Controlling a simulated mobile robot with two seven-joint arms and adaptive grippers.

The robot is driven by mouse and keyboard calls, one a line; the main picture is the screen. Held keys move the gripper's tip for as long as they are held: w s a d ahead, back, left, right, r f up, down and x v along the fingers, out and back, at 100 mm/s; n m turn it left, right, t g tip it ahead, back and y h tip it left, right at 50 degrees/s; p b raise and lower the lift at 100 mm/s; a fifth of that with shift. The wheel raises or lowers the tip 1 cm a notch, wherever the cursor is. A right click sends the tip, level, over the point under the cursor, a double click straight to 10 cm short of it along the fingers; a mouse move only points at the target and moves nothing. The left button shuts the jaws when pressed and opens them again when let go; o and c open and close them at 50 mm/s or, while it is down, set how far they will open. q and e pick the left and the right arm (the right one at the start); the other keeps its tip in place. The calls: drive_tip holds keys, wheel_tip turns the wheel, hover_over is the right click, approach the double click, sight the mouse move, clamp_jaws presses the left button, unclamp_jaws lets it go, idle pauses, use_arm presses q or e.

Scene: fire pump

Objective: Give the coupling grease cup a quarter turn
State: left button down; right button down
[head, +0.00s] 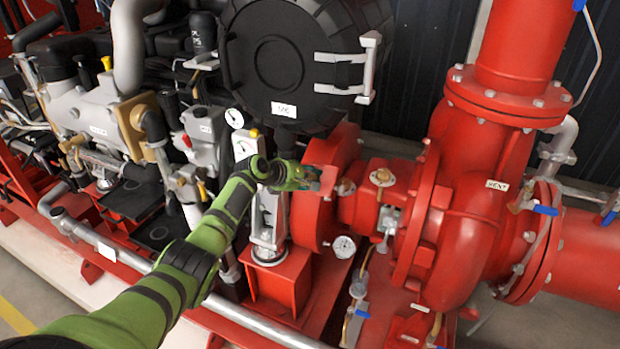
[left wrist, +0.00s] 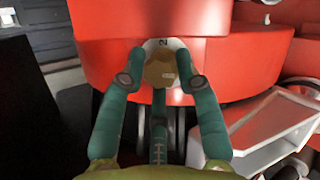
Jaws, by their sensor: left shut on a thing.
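The coupling grease cup (left wrist: 160,70) is a small brass-coloured cap in front of a pale plate marked with a dark figure, on red metal. It shows between the fingertips in the left wrist view. My left gripper (left wrist: 160,82) is shut on it, with green fingers at its left and right sides. In the head view my left gripper (head: 314,180) is at the red coupling guard (head: 305,220), and I cannot make out the cup behind the fingers. My right gripper is in neither view.
A large black round housing (head: 282,60) hangs just above my left gripper. The red pump casing (head: 465,235) and a bearing housing with a brass fitting (head: 382,177) stand to the right. The engine crowds the left side.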

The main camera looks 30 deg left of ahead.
use_arm(q)
drive_tip(key=m+g+b, duration=0.1)
drive_tip(key=m, duration=0.2)
drive_tip(key=m+g+b, duration=0.1)
drive_tip(key=m, duration=0.2)
drive_tip(key=shift+d+f, duration=0.15)
drive_tip(key=shift+d, duration=0.05)
drive_tip(key=m+g+b, duration=0.1)
drive_tip(key=m, duration=0.3)
drive_tip(key=shift+m+g+b, duration=0.3)
drive_tip(key=shift+m+g, duration=0.2)
drive_tip(key=shift+m, duration=0.1)
drive_tip(key=shift+f, duration=0.1)
drive_tip(key=c, duration=1)
unclamp_jaws()
drive_tip(key=shift+o, duration=0.4)
drive_tip(key=shift+y, duration=0.3)
drive_tip(key=shift+a+r, duration=0.1)
drive_tip(key=shift+r, duration=0.2)
